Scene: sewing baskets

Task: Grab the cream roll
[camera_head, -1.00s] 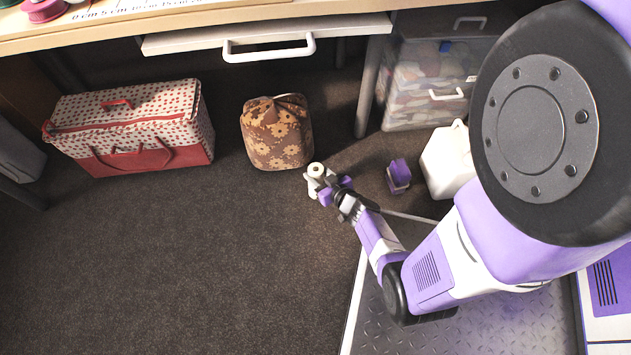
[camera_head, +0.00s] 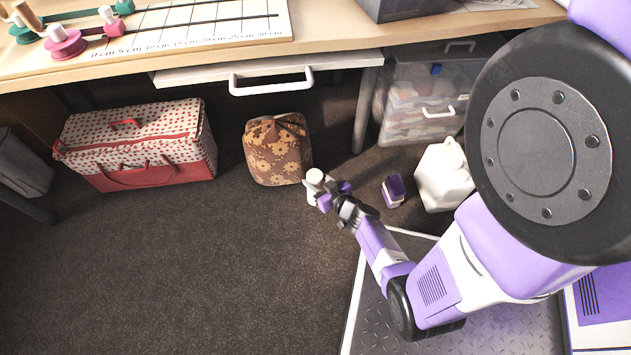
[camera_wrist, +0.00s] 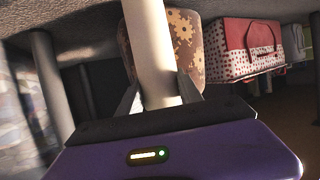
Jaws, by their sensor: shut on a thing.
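The cream roll (camera_head: 313,187) stands upright between the fingers of my gripper (camera_head: 322,194). In the wrist view the roll (camera_wrist: 152,50) is a pale upright cylinder, with my gripper (camera_wrist: 157,92) shut on its lower part. Its top end is out of the wrist view. In the head view it is close in front of the brown flowered bag. Whether its base touches the floor I cannot tell.
The brown flowered bag (camera_head: 277,150) stands just behind the roll. A red and white dotted basket (camera_head: 140,148) is at the left. A purple box (camera_head: 393,190) and a white jug (camera_head: 443,176) are at the right. The table (camera_head: 330,38) overhangs behind. The carpet at front left is clear.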

